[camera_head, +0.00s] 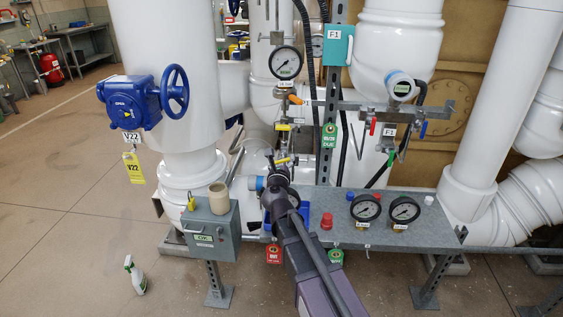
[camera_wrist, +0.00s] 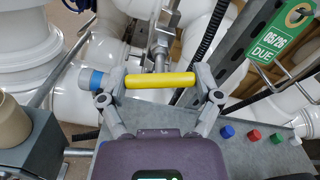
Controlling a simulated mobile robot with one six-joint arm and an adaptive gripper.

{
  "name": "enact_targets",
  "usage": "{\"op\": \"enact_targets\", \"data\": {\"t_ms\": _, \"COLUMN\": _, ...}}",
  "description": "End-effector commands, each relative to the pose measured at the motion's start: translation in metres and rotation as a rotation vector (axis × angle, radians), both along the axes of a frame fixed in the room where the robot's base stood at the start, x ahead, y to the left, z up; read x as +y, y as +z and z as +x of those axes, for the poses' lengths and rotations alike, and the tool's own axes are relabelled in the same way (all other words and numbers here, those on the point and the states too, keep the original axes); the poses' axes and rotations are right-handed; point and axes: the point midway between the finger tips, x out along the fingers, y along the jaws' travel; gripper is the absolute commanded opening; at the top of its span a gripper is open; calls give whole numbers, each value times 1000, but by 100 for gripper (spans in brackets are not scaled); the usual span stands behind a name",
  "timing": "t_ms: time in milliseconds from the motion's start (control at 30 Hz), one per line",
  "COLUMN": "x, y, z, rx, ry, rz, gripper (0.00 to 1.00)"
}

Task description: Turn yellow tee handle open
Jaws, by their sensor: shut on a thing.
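The yellow tee handle (camera_wrist: 160,80) is a bar lying crosswise between the two fingers of my gripper (camera_wrist: 160,82) in the wrist view. The fingers are closed on its two ends, one at the left and one at the right. A metal stem (camera_wrist: 160,52) shows behind the bar. In the head view my gripper (camera_head: 279,172) is at the pipe above the grey bench, and a small yellow piece of the handle (camera_head: 283,160) shows above it. My arm and gripper hide part of the fitting.
A blue-and-white fitting (camera_wrist: 92,80) is close to the left finger. The grey bench (camera_head: 335,207) carries two gauges (camera_head: 365,208) and coloured caps. A grey box (camera_head: 210,231) with a beige cup (camera_head: 219,198) stands left. A green tag (camera_wrist: 284,32) hangs at upper right.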

Motion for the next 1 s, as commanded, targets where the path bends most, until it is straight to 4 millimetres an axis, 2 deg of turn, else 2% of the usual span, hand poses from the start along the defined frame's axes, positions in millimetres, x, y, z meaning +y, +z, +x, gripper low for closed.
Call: {"op": "enact_targets", "data": {"t_ms": 1000, "x": 1, "y": 0, "z": 0, "rx": 34, "ry": 0, "rz": -954, "gripper": 35}}
